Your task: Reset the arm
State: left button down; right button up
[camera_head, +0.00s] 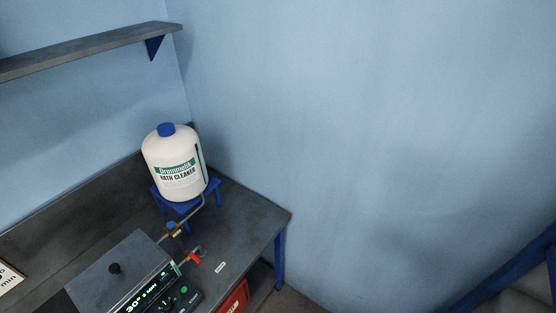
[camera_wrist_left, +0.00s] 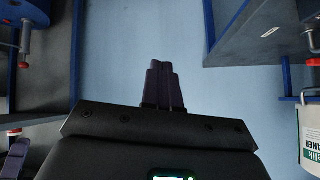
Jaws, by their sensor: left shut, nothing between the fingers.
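My left gripper (camera_wrist_left: 162,84) shows in the left wrist view, its two dark fingers together with nothing between them. Plain blue wall lies behind the fingertips, and the gripper touches nothing that I can see. Neither gripper shows in the head view.
The dark bench (camera_head: 258,217) holds a white bath cleaner jug (camera_head: 172,163) on a blue stand (camera_head: 215,188). A red-handled tap (camera_head: 195,257) and a grey box with a lit display (camera_head: 148,298) sit nearby. A shelf (camera_head: 90,50) juts out above.

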pick_arm(q)
jog(key=s+a+r+n+g+y, duration=0.2)
jog(key=s+a+r+n, duration=0.2)
jog(key=r, duration=0.3)
jog(key=s+a+r+n+g+y, duration=0.1)
jog(key=s+a+r+n+y, duration=0.2)
jog(key=r, duration=0.5)
jog(key=s+a+n+p, duration=0.1)
jog(key=s, duration=0.1)
jog(key=shift+s+r+g, duration=0.15)
jog(key=shift+s+g, duration=0.15)
jog(key=shift+g, duration=0.1)
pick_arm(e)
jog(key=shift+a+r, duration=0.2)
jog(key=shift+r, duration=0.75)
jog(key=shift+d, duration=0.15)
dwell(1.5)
pick_arm(q)
notch_tip(320, 180, down, 28)
jog(key=b, duration=2.8)
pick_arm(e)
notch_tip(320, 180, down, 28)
